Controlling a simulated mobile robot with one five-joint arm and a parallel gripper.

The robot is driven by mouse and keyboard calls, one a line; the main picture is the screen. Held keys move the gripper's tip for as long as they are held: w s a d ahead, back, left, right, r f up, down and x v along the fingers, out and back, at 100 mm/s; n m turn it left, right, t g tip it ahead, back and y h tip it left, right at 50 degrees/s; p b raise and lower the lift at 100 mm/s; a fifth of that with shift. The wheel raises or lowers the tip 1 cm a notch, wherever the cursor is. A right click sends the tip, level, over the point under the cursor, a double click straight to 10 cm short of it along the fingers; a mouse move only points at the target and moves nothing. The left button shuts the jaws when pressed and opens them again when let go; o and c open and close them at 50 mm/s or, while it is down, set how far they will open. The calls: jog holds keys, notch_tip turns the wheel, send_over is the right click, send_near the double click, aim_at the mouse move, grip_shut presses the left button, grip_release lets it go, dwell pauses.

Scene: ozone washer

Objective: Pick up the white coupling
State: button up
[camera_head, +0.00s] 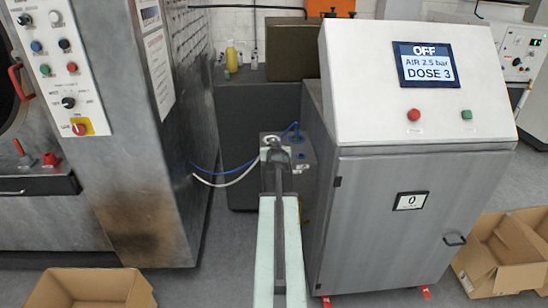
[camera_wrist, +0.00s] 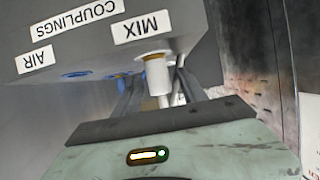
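The white coupling (camera_wrist: 156,73) is at the grey couplings box (camera_wrist: 70,30), by the upside-down MIX label in the wrist view. A pale stem runs from it toward my gripper. My gripper (camera_wrist: 158,88) has its dark fingers on either side of the coupling, with gaps visible, so it looks open around it. Whether either finger touches it is not clear. In the head view my gripper (camera_head: 276,150) is at the front of the box (camera_head: 300,165) and hides the coupling. A white hose (camera_head: 230,182) leads from there to the left.
A blue hose (camera_head: 220,170) runs beside the white one to the box. The steel washer cabinet (camera_head: 135,150) stands left. The grey control cabinet (camera_head: 390,215), its screen reading OFF, stands close on the right. Cardboard boxes (camera_head: 95,285) lie on the floor.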

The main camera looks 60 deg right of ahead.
grip_shut()
notch_tip(320, 180, up, 10)
jog(key=p, duration=1)
jog(key=shift+r, duration=0.15)
